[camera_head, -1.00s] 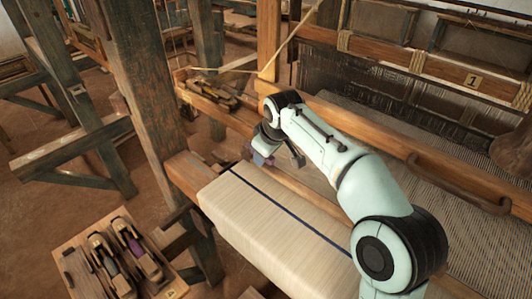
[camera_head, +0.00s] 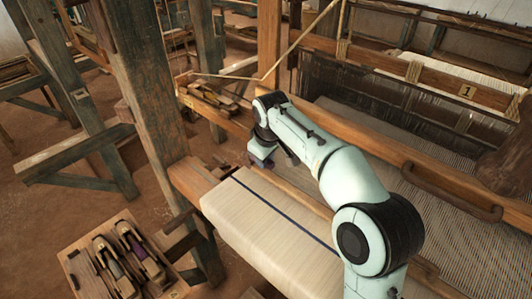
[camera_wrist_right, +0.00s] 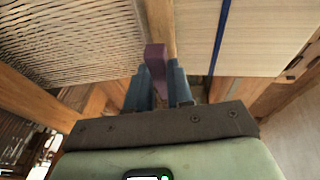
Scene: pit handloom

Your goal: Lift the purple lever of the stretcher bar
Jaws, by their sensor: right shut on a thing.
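The purple lever (camera_wrist_right: 155,58) stands between the two blue fingers of my right gripper (camera_wrist_right: 158,72) in the right wrist view. The gripper is shut on it. The wooden stretcher bar (camera_wrist_right: 160,22) runs away behind the lever, between the striped warp and the pale cloth. In the head view my right gripper (camera_head: 260,163) is at the bar's left end, above the cloth's far edge; my wrist largely hides the lever there. The stretcher bar (camera_head: 290,191) shows beside the cloth. My left gripper is not in view.
Pale cloth (camera_head: 270,240) with a dark blue stripe lies over the front beam. A thick wooden post (camera_head: 150,90) stands at left. A wooden tray (camera_head: 75,262) with shuttles is at lower left. A beater beam (camera_head: 400,155) with a curved handle crosses at right.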

